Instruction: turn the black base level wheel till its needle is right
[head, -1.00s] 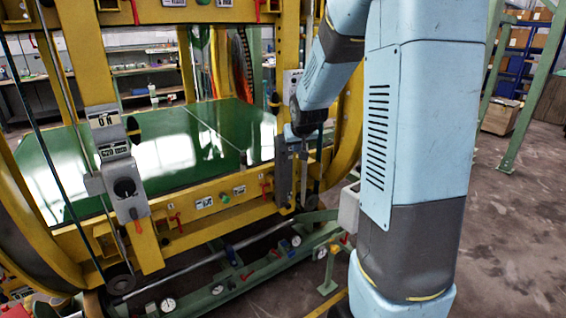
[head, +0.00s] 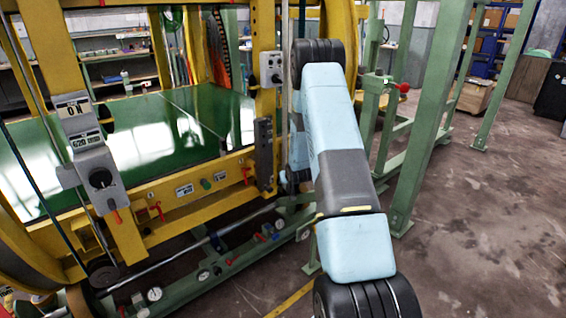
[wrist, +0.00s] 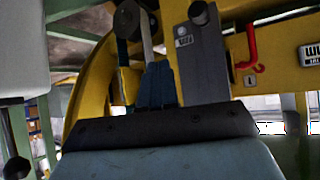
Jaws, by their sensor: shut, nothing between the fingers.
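I cannot make out the black base level wheel for certain. Small white-faced gauges with needles sit along the green base rail, one gauge (head: 154,294) at lower left and another (head: 278,223) near my arm. Their needles are too small to read. In the wrist view my gripper (wrist: 157,84) shows as dark blue fingers, shut and empty, pointing toward the yellow ring frame. A round black part (wrist: 128,19) and a grey bracket (wrist: 203,55) lie beyond the fingertips. My gripper is hidden behind my arm in the head view.
The yellow ring frame (head: 135,239) and green table (head: 187,126) fill the left. A grey switch box (head: 100,179) is on the frame. Green posts (head: 431,130) stand right of my arm. Open floor (head: 500,245) is at the right. A red hook (wrist: 247,48) is near my gripper.

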